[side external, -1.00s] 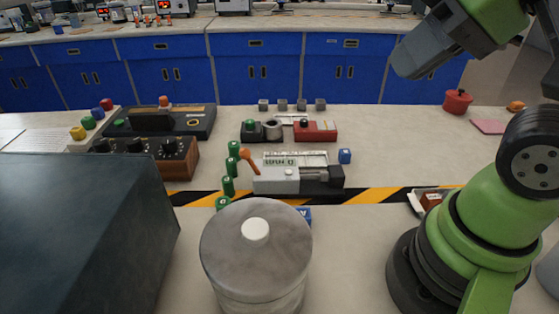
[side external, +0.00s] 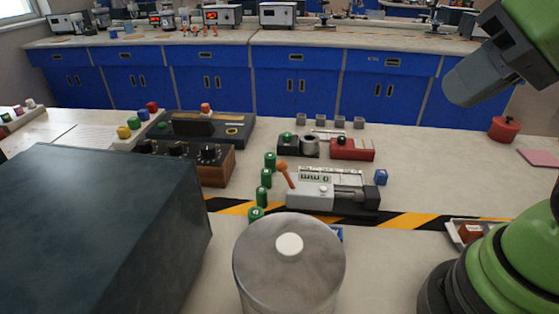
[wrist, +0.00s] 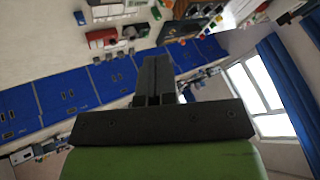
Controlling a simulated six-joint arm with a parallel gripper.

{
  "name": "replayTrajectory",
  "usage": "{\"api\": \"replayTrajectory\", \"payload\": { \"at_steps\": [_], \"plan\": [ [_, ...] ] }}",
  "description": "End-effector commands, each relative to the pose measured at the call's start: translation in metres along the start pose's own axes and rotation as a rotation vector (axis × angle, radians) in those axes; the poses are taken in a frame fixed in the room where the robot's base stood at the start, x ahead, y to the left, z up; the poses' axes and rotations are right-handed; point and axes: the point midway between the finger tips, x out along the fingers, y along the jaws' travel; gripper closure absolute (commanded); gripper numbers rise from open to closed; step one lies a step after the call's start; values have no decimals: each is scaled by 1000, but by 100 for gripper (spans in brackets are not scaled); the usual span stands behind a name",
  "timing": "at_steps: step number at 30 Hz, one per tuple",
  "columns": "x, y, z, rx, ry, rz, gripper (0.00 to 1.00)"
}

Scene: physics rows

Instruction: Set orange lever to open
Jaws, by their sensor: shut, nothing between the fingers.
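The orange lever (side external: 285,174) stands at the left end of a grey-and-white block device (side external: 310,196) in the middle of the table. It is tilted up and to the left in the side view. The panel behind it has dark lettering too small to read surely. My gripper (side external: 460,92) hangs high at the upper right of the side view, well apart from the lever. In the wrist view my gripper (wrist: 155,80) has its dark fingers together and empty. I cannot make out the lever in the wrist view.
A round grey lidded pot (side external: 290,262) stands in front of the device, and a big dark box (side external: 100,225) fills the left front. Green cylinders (side external: 265,178) stand left of the lever. A blue cube (side external: 381,177) is at the right. Table right of the cube is mostly clear.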

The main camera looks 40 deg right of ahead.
Motion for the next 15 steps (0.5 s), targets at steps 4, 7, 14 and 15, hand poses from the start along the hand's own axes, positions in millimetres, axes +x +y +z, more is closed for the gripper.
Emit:
{"api": "replayTrajectory", "payload": {
  "at_steps": [4,7,14,15],
  "plan": [
    [0,0,0,0,0,0,100],
    [0,0,0,0,0,0,100],
    [0,0,0,0,0,0,100],
    [0,0,0,0,0,0,95]
  ]
}}
